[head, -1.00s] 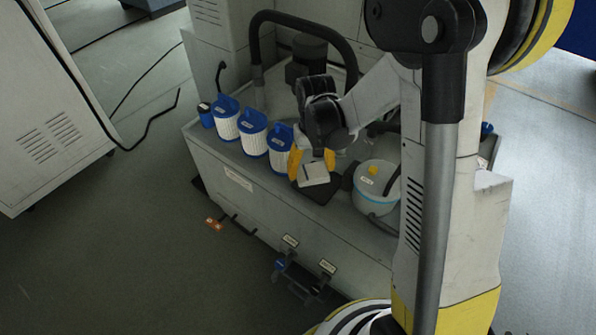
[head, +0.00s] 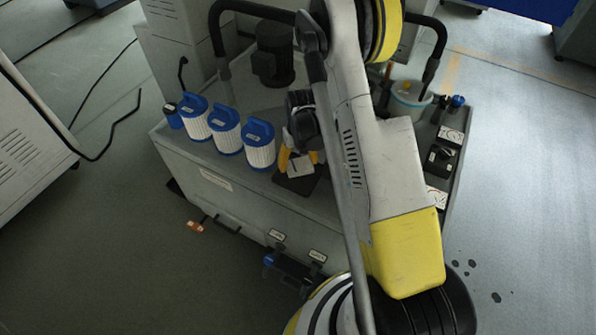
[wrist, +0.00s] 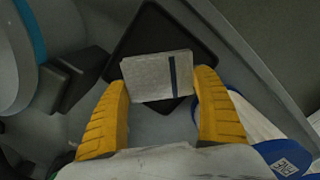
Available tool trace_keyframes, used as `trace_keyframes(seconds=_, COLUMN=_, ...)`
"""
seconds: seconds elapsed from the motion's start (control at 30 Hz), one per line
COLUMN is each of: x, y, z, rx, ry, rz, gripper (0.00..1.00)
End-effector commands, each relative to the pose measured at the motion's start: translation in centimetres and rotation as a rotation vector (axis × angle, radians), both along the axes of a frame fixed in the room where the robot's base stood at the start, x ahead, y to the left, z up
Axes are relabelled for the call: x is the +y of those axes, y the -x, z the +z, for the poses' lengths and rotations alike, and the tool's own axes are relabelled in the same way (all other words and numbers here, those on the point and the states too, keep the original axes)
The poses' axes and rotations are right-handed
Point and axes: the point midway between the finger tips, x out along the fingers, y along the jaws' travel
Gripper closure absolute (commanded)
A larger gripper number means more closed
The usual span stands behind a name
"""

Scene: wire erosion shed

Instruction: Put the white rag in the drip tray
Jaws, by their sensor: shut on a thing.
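The white rag (wrist: 158,77) is a folded pale block with a dark blue stripe. It sits between the yellow fingers of my gripper (wrist: 160,84), which is shut on it. In the head view the rag (head: 301,167) shows small and pale at my gripper (head: 300,160), partly behind my arm. The black drip tray (wrist: 190,25) is a shallow dark square with a low rim. The rag overlaps its near part in the wrist view, and the tray (head: 296,187) shows just below the rag in the head view. I cannot tell whether rag and tray touch.
Blue-and-white filter cartridges (head: 227,133) stand left of the tray, one close to my right finger in the wrist view. A dark block (wrist: 75,80) and a round blue-banded container (wrist: 15,60) lie left there. A pump (head: 274,55) and hoses stand behind.

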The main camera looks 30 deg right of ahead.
Motion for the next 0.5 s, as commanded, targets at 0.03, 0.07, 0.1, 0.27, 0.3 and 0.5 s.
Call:
trace_keyframes(seconds=0.03, x=0.0, y=0.0, z=-0.8, rx=0.0, ry=0.0, rz=0.0, gripper=0.6)
trace_keyframes(seconds=0.07, x=0.0, y=0.0, z=-1.3, rx=0.0, ry=0.0, rz=0.0, gripper=0.6)
trace_keyframes(seconds=0.1, x=0.0, y=0.0, z=-2.0, rx=0.0, ry=0.0, rz=0.0, gripper=0.6)
trace_keyframes(seconds=0.27, x=0.0, y=0.0, z=-3.3, rx=0.0, ry=0.0, rz=0.0, gripper=0.6)
trace_keyframes(seconds=0.3, x=0.0, y=0.0, z=-3.2, rx=0.0, ry=0.0, rz=0.0, gripper=0.6)
trace_keyframes(seconds=0.5, x=0.0, y=0.0, z=-3.2, rx=0.0, ry=0.0, rz=0.0, gripper=0.6)
